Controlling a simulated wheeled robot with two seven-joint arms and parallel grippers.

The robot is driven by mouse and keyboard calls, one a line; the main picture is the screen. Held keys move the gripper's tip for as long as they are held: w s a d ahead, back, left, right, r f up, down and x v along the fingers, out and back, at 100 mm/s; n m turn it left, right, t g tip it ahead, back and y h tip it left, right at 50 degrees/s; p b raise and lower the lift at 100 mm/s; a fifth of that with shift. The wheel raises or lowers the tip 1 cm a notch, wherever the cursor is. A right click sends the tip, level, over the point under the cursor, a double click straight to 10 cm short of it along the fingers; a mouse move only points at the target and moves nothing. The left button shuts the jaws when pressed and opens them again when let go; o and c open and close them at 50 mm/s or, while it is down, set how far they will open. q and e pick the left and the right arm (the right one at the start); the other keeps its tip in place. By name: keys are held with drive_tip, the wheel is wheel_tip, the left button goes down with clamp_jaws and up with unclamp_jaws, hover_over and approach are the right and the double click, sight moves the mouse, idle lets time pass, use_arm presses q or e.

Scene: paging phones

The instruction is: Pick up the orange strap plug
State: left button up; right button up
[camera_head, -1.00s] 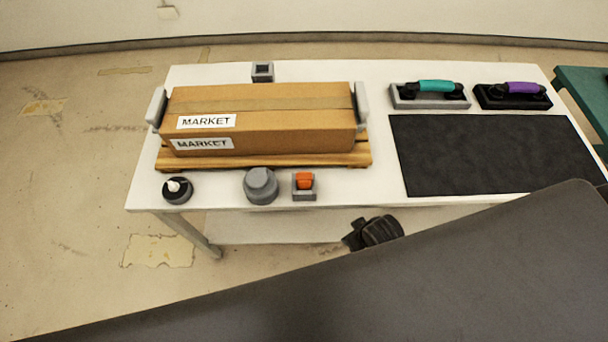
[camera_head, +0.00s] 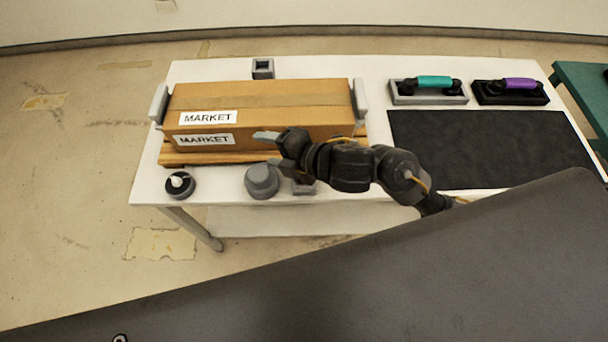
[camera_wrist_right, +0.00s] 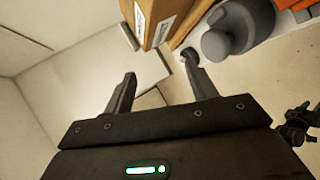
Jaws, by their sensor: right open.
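The orange strap plug is hidden behind my right arm in the head view; only part of its grey holder (camera_head: 304,188) shows below the arm. An orange patch (camera_wrist_right: 286,4), which looks like the plug, shows at the top right edge of the right wrist view. My right gripper (camera_head: 268,149) is open and empty, in front of the box's lower right part and above the table's front. Its two spread fingers also show in the right wrist view (camera_wrist_right: 160,68). My left gripper is not in view.
A MARKET cardboard box (camera_head: 260,95) sits on a wooden pallet (camera_head: 200,158) between grey end pieces. A grey round knob (camera_head: 261,180) and a dark base with a white tip (camera_head: 179,184) stand along the front edge. Teal (camera_head: 433,82) and purple (camera_head: 520,83) handles sit behind a black mat (camera_head: 480,150).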

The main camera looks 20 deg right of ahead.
drive_tip(key=s+d+f+n+g+h, duration=0.15)
drive_tip(key=d+n+g+h, duration=0.6)
drive_tip(key=n, duration=1.85)
drive_tip(key=f+y, duration=0.1)
drive_tip(key=d+f, duration=0.1)
drive_tip(key=f, duration=0.1)
drive_tip(key=w+f+g+y, duration=0.1)
drive_tip(key=f, duration=0.1)
drive_tip(key=shift+d+f+y+p, duration=0.25)
drive_tip(key=shift+d+y+p, duration=0.1)
drive_tip(key=shift+d, duration=0.05)
drive_tip(key=p+x, duration=0.1)
drive_tip(key=x, duration=0.3)
drive_tip(key=shift+s+a+f+p, duration=0.15)
drive_tip(key=shift+f+p, duration=0.1)
drive_tip(key=shift+p, duration=0.15)
drive_tip(key=shift+f, duration=0.3)
drive_tip(key=shift+c, duration=0.3)
